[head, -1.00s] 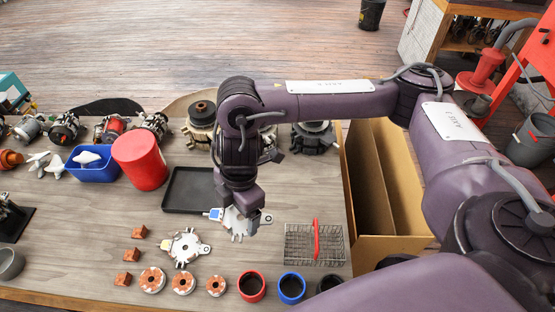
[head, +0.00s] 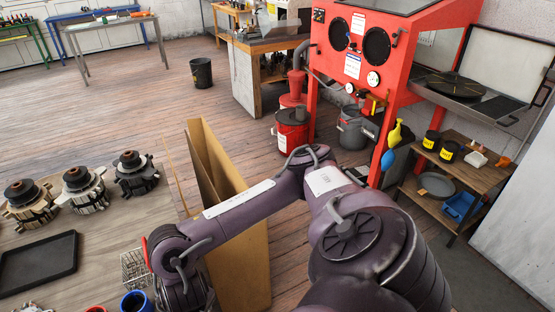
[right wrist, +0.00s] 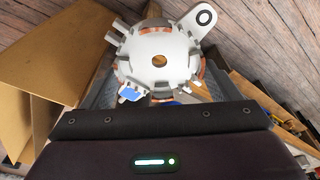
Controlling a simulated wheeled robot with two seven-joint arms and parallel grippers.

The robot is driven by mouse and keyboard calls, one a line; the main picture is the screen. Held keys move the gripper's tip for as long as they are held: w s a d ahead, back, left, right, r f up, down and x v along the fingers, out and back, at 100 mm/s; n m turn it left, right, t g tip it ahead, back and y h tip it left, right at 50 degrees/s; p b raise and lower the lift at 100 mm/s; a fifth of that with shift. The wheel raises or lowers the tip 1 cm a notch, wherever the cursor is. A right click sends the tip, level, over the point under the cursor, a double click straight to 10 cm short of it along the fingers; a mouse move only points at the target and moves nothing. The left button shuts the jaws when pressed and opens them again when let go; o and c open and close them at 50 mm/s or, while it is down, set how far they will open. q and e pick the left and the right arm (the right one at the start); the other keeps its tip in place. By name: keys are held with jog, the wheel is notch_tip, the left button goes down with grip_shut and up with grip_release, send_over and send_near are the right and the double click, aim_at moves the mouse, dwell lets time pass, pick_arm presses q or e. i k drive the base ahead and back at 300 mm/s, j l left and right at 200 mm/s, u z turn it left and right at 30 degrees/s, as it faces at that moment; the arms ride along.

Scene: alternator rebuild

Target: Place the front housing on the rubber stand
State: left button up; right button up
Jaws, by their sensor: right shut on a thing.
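The front housing (right wrist: 160,62), a pale metal disc with a centre hole, a lug with an eye and a blue tag, shows in the right wrist view. My right gripper (right wrist: 158,84) is shut on it, with dark fingers on either side, and holds it clear of the floor. In the head view my right arm reaches down to the bottom edge, and its jaws and the housing are out of frame. My left gripper is not in view. I cannot pick out the rubber stand for certain in either view.
The workbench (head: 100,232) at left carries a black tray (head: 38,264), several alternator assemblies (head: 82,188), a wire basket (head: 135,269) and a blue-rimmed cup (head: 136,302). An open cardboard box (head: 239,270) stands beside it. A red blasting cabinet (head: 362,50) and a wooden shelf (head: 462,178) stand at right.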

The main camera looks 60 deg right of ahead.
aim_at(453, 73)
jog(key=l+z, duration=0.15)
jog(key=z, duration=0.25)
jog(key=l+z, duration=0.2)
jog(key=z, duration=0.2)
jog(key=l+z, duration=0.15)
jog(key=z, duration=0.25)
